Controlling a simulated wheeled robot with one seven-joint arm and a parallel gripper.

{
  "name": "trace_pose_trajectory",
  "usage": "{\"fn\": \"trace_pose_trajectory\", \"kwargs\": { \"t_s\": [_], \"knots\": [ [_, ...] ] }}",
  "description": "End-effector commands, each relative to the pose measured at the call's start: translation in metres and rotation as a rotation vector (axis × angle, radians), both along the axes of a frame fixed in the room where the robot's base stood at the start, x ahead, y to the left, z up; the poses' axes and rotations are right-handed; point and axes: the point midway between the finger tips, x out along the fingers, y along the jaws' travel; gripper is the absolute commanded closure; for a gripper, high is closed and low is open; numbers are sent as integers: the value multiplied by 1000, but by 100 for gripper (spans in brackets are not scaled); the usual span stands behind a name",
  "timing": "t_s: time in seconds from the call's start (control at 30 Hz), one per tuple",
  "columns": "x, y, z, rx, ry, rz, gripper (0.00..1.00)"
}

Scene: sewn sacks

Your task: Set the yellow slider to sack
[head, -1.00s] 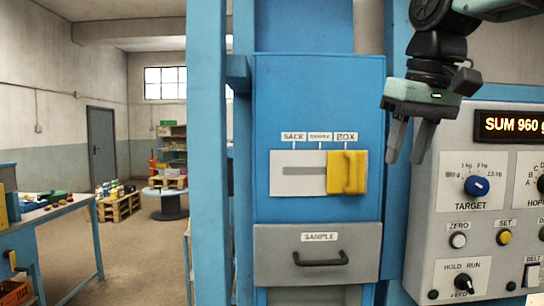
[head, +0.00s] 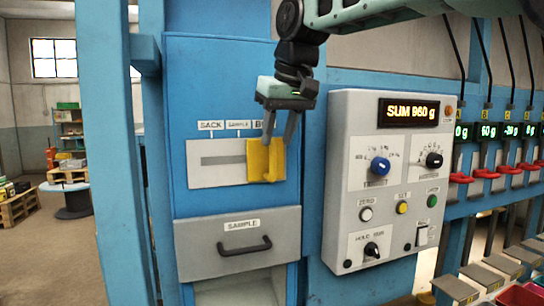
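The yellow slider (head: 258,160) sits at the right end of its slot in a light plate (head: 205,172), under the BOX label. The SACK label (head: 210,125) stands above the left end and a SAMPLE label (head: 238,124) above the middle. My gripper (head: 279,143) points down with its two fingers apart and nothing visible between them. Its fingertips overlap the upper right part of the slider in the head view and partly hide the BOX label. I cannot tell whether they touch the slider.
A grey drawer (head: 238,232) marked SAMPLE, with a black handle (head: 245,246), is below the slider plate. A control box (head: 347,130) with a display reading SUM 960 g stands close on the right. A blue post (head: 110,150) rises on the left. Several red-handled stations line the far right.

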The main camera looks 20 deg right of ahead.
Motion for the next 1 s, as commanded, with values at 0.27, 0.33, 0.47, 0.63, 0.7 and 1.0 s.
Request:
{"fn": "trace_pose_trajectory", "kwargs": {
  "t_s": [0.27, 0.33, 0.47, 0.63, 0.7, 1.0],
  "knots": [
    [17, 4, -43, 0, 2, 0, 64],
    [20, 4, -49, 0, 1, -1, 64],
    [23, 5, -56, 0, 1, 0, 64],
    [24, 5, -58, 0, -1, 0, 64],
    [24, 5, -58, 0, -1, 0, 64],
    [23, 5, -58, 0, -1, 0, 100]
  ]
}}
